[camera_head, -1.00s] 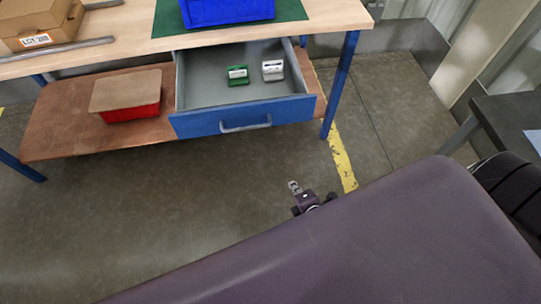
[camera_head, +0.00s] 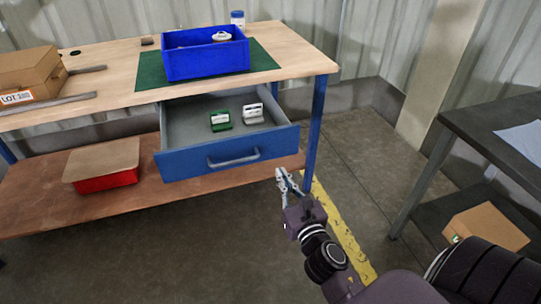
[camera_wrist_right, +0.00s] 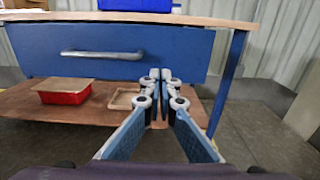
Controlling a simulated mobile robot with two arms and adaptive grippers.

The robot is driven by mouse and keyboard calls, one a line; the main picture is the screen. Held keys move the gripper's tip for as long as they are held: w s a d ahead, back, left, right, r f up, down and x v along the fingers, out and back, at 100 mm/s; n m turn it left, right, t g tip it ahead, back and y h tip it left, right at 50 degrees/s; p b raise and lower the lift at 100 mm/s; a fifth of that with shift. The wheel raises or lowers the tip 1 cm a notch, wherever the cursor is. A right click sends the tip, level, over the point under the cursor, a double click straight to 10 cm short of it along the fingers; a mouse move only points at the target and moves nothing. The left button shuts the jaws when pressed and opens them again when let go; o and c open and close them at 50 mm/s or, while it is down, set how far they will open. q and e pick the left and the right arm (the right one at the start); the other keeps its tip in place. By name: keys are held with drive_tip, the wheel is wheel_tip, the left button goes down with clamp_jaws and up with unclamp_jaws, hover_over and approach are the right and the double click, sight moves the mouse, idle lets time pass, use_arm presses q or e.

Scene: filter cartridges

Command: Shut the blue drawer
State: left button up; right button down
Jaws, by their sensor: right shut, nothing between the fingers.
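The blue drawer (camera_head: 228,153) under the wooden workbench is pulled open, with its grey handle (camera_head: 234,159) on the front. Inside lie a green-and-white cartridge (camera_head: 220,121) and a white-and-grey cartridge (camera_head: 253,113). My right gripper (camera_head: 287,180) is shut and empty, in front of the drawer's right end and slightly below it. In the right wrist view the drawer front (camera_wrist_right: 180,52) fills the upper part, its handle (camera_wrist_right: 102,55) left of the shut fingertips (camera_wrist_right: 160,76). I cannot tell whether the fingertips touch the front. My left gripper is not in view.
A blue bin (camera_head: 207,60) stands on a green mat (camera_head: 150,76) on the bench. A lidded red box (camera_head: 104,182) sits on the lower shelf. A blue table leg (camera_head: 315,130) stands just right of the drawer. A dark table (camera_head: 480,125) is at the right.

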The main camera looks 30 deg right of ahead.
sight(268, 148)
drive_tip(key=x, duration=0.8)
drive_tip(key=shift+w, duration=0.35)
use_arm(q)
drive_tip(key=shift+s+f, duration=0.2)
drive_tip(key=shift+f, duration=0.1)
use_arm(e)
drive_tip(key=shift+w+d, duration=0.1)
drive_tip(key=shift+w, duration=0.4)
